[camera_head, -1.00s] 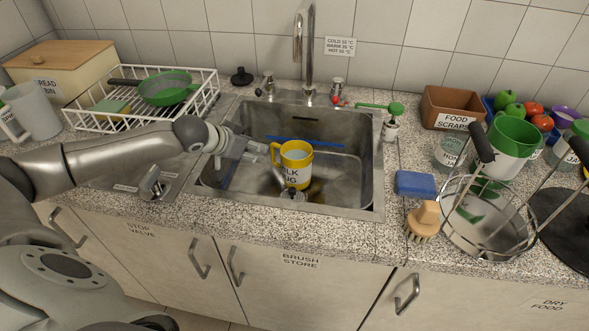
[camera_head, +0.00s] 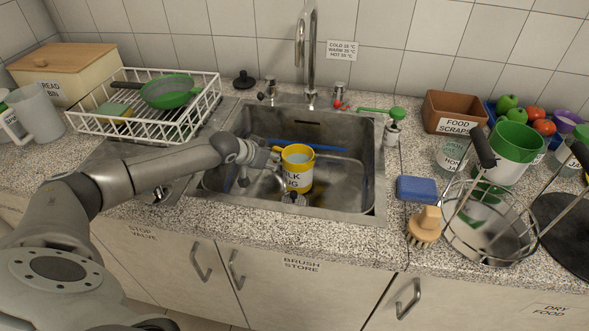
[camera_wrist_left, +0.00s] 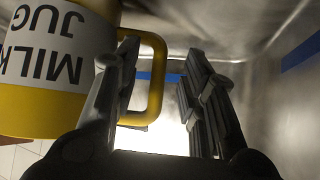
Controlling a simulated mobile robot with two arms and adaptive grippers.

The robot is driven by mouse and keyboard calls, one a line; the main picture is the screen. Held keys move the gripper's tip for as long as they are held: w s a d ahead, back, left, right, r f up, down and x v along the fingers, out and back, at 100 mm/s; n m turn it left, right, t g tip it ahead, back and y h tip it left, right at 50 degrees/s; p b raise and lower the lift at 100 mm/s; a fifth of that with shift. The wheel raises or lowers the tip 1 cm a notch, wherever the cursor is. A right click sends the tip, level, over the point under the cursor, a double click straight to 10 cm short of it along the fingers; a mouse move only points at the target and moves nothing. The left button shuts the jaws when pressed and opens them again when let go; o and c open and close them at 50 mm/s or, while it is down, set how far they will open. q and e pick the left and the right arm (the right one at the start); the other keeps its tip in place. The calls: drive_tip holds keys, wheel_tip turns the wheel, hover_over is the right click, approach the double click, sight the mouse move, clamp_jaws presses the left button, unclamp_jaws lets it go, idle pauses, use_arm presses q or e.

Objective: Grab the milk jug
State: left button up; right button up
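The milk jug (camera_head: 299,171), yellow with a white label, stands upright in the sink (camera_head: 350,185). Its handle is on its left side. My left gripper (camera_head: 268,160) is inside the sink at the handle. In the left wrist view, the jug (camera_wrist_left: 45,60) fills the upper left and appears upside down. The gripper's fingers (camera_wrist_left: 165,80) are apart, and the outer bar of the yellow handle (camera_wrist_left: 157,75) shows between them. I cannot tell whether the left finger passes through the handle loop or whether it touches. My right gripper is not in view.
The faucet (camera_head: 312,60) rises behind the sink. A white dish rack (camera_head: 150,128) with a green pan stands left. A blue sponge (camera_head: 416,189), a wooden brush (camera_head: 424,228) and a wire basket (camera_head: 490,235) are to the right. The sink's right part is clear.

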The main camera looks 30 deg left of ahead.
use_arm(q)
drive_tip(key=shift+f, duration=0.1)
clamp_jaws()
idle(0.3)
idle(0.4)
